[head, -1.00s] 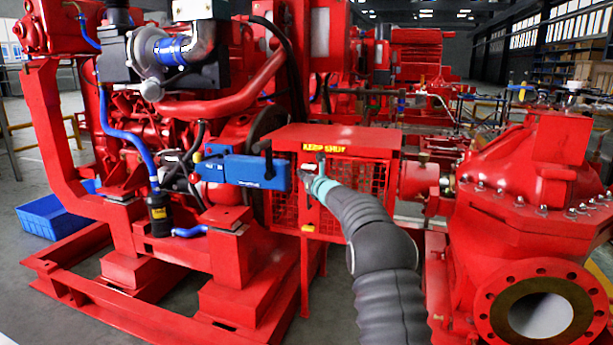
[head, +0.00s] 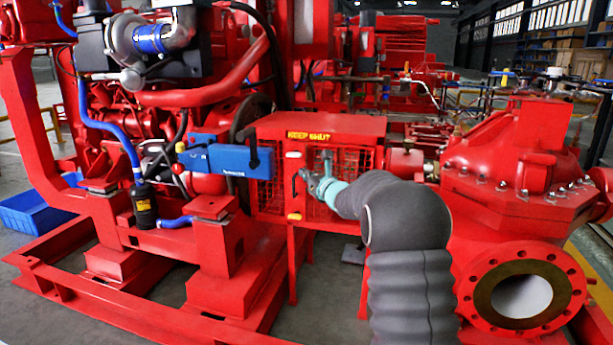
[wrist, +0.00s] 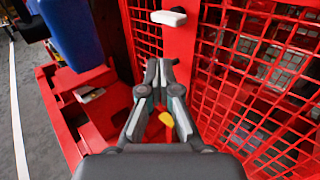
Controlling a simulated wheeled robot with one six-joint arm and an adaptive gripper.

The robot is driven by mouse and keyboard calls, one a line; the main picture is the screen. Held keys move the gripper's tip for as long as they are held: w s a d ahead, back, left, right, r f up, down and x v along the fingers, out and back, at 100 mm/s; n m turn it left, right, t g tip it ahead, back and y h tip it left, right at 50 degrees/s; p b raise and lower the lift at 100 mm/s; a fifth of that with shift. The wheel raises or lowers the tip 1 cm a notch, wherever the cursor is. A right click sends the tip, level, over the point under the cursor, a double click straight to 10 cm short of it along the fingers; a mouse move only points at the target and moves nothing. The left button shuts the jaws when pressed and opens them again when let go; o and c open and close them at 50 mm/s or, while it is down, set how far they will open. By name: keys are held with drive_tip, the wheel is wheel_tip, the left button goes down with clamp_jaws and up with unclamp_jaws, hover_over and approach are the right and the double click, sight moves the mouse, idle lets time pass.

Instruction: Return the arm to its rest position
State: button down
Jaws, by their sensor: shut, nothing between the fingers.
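My gripper (head: 312,178) is in front of the red mesh guard (head: 310,125), which carries a yellow "KEEP SHUT" label (head: 311,136). Its teal wrist part (head: 335,195) joins my grey-sleeved arm, which bends down toward the bottom of the head view. In the wrist view my gripper (wrist: 163,62) has its fingertips close together with nothing between them. The guard's mesh (wrist: 265,75) is to the right of the fingers there, and a white block (wrist: 168,17) on the red frame is beyond the tips. Part of the guard is hidden behind my arm.
A blue box (head: 230,160) sits left of the guard. The red pump (head: 510,165) with its round flange (head: 522,294) stands close on the right of my arm. The engine's red base frame (head: 130,290) fills the lower left. A blue crate (head: 35,210) lies on the floor.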

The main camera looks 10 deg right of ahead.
drive_tip(key=s+a+f+n+g+y, duration=0.35)
drive_tip(key=s+a+f+n, duration=0.2)
drive_tip(key=f+n, duration=0.3)
drive_tip(key=s+a+f+n+g+p, duration=0.1)
drive_tip(key=s+a+n+g, duration=0.25)
drive_tip(key=s+n, duration=0.4)
drive_tip(key=s+a+f+n+g+p, duration=0.15)
drive_tip(key=s+n+g, duration=0.25)
drive_tip(key=s, duration=0.7)
drive_tip(key=s+d+r+n+g+h+p, duration=0.15)
drive_tip(key=s+n+h, duration=0.3)
drive_tip(key=s, duration=0.85)
drive_tip(key=s+d+r+n+g+h+p, duration=0.1)
drive_tip(key=s+d+r+n+g+h, duration=0.15)
drive_tip(key=s+n, duration=0.65)
drive_tip(key=s+d+r+t+h+p, duration=0.1)
drive_tip(key=s+r+t+p, duration=0.1)
drive_tip(key=s+r, duration=0.5)
drive_tip(key=s+m+t, duration=0.1)
drive_tip(key=s, duration=0.3)
drive_tip(key=shift+r+h+p, duration=0.3)
drive_tip(key=shift+h+p, duration=0.05)
